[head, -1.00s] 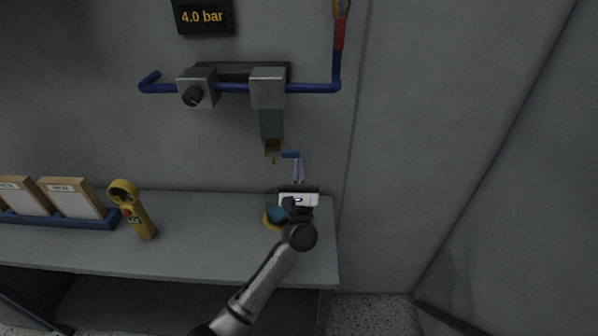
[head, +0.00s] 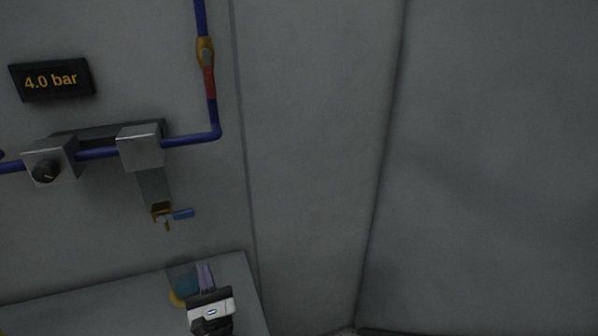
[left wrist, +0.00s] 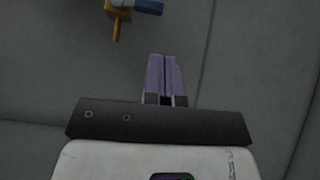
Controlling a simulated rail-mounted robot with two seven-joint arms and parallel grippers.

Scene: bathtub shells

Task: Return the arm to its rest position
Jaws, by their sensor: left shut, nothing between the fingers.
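My left gripper (head: 205,275) shows low in the head view, above the right end of a grey bench (head: 120,302). Its two purple fingers are together with nothing between them, and they also show in the left wrist view (left wrist: 164,78). The rest of the left arm is below the head view's edge. My right gripper is in neither view.
A brass valve with a blue lever (head: 183,214) hangs under a grey block (head: 141,147) on a blue pipe (head: 190,140). A teal and yellow object (head: 183,281) is partly hidden behind my gripper. A black display (head: 52,79) reads 4.0 bar. Bare wall fills the right.

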